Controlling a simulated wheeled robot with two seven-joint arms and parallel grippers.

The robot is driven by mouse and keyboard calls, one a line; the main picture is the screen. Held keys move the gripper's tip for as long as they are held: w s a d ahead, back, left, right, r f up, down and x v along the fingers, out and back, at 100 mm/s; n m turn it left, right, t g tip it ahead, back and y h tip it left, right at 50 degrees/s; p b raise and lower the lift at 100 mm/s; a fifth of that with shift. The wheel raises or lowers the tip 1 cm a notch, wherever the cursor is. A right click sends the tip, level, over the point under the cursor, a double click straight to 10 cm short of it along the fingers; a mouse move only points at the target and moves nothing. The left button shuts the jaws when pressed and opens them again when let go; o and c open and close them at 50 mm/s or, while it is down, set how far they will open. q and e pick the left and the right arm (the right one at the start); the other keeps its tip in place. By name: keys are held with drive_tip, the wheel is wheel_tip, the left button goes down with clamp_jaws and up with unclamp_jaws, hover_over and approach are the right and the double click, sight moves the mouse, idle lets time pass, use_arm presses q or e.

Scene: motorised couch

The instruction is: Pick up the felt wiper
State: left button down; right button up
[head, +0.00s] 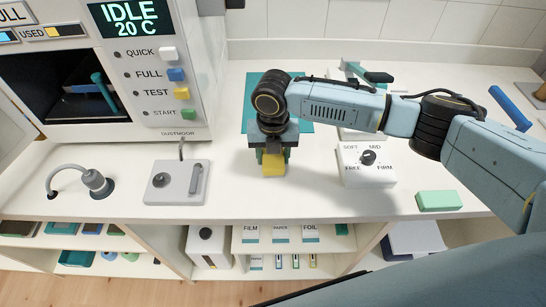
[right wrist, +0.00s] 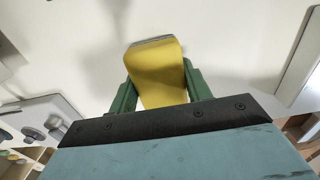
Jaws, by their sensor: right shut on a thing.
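The felt wiper (head: 273,166) is a yellow block held by my right gripper (head: 271,158) above the white counter, right of the grey lever plate. In the right wrist view, the wiper (right wrist: 156,72) sits between the two green fingers of the right gripper (right wrist: 158,88), with a thin grey layer along its far edge. The fingers are shut on its sides. Its underside is hidden, and I cannot tell whether it touches the counter. My left gripper is not in view.
A teal mat (head: 305,115) lies behind the gripper. A white dial box (head: 366,166) stands to the right, with a green block (head: 439,201) beyond it. The grey lever plate (head: 176,182) and a machine (head: 155,75) are left. Shelves lie below the counter edge.

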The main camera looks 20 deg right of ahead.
drive_tip(key=shift+r, duration=0.1)
wheel_tip(320, 180, up, 10)
drive_tip(key=shift+r, duration=0.15)
idle(0.4)
